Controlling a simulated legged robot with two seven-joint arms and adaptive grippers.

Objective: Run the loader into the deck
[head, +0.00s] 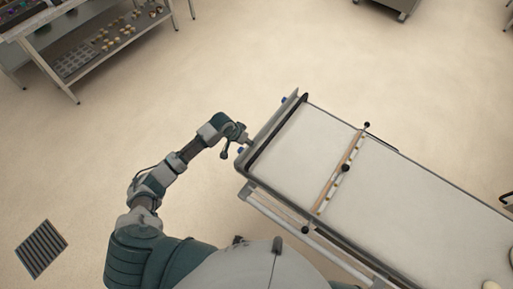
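The loader (425,205) is a long bed with a pale belt in a grey frame, running from the centre to the lower right in the head view. A wooden crossbar (338,174) with dark knobs lies across it. A grey end bar (272,128) with blue ends closes its near-left end. My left gripper (244,140) is at this end bar, close to its lower blue end. Its fingers are too small and covered to show whether they grip the bar. My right gripper is not in view. No deck opening is visible.
Pale rounded pieces (490,285) show at the loader's lower right. A shelved table (62,50) with trays of small items stands at the upper left. A grey cabinet (392,6) is at the top. A floor grate (41,249) lies lower left. The floor left of the loader is clear.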

